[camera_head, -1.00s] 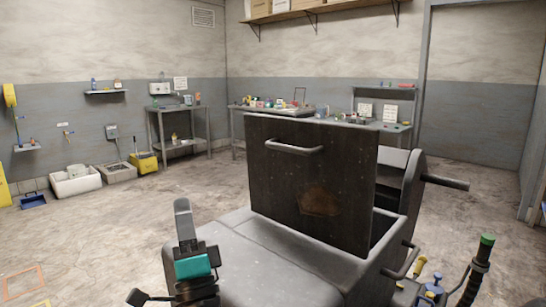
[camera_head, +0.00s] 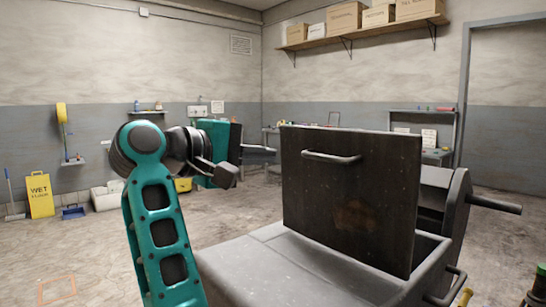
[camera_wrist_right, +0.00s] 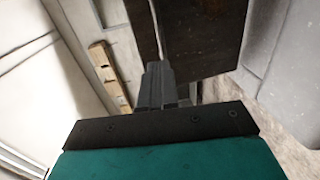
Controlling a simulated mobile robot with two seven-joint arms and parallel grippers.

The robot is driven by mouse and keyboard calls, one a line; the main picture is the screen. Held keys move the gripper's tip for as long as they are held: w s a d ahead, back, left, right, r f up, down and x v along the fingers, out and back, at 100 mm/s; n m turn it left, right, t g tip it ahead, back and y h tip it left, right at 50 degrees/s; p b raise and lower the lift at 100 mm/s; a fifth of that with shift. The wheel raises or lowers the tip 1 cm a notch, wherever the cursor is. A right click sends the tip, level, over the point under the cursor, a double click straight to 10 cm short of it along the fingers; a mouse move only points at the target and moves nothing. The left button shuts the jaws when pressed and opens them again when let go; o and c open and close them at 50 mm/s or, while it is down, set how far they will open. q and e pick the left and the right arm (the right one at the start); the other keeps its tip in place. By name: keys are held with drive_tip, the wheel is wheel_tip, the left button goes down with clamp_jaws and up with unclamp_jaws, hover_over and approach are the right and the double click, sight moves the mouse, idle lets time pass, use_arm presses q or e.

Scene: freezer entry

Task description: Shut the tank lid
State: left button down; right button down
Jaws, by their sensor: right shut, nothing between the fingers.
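The tank lid (camera_head: 345,200) is a dark, worn plate with a bar handle (camera_head: 332,158) on the face toward me. It stands upright, raised over the grey tank (camera_head: 300,265). My right gripper (camera_head: 262,155) is shut and empty, just left of the lid's left edge, at about handle height in the head view. In the right wrist view the shut fingers (camera_wrist_right: 156,85) point toward the lid (camera_wrist_right: 205,30). I cannot tell whether they touch it. My left gripper is not in view.
A grey side bar (camera_head: 495,204) sticks out right of the tank. A bench (camera_head: 272,135) and a shelf with boxes (camera_head: 365,28) stand at the back. A yellow wet-floor sign (camera_head: 40,195) is at the far left. The floor on the left is mostly clear.

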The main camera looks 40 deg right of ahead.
sight(320, 157)
use_arm(q)
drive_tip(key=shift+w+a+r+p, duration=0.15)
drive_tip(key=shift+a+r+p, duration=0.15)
drive_tip(key=shift+p, duration=0.1)
use_arm(e)
drive_tip(key=d, duration=0.4)
drive_tip(key=d+f, duration=0.1)
drive_tip(key=d, duration=0.7)
drive_tip(key=shift+w+f, duration=0.4)
